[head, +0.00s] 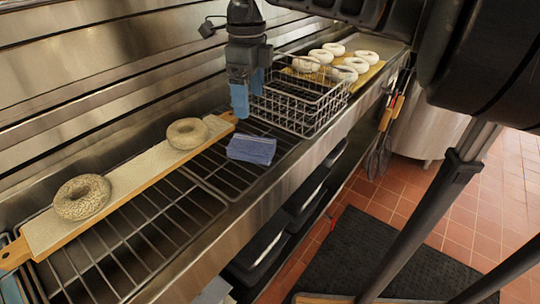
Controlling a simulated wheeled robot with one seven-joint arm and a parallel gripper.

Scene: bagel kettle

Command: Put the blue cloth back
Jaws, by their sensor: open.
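The blue cloth (251,149) lies folded on the dark metal grate of the counter, left of the wire basket. My gripper (242,103) hangs above and just behind the cloth, its blue fingers pointing down. It is open and appears to hold nothing. The fingertips look apart from the cloth, though their exact height above the grate is hard to tell.
A wooden board (140,180) with two bagels lies at left on the grate (130,250). A wire basket (300,103) stands right of my gripper. Several pale bagels rest on a board behind it.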

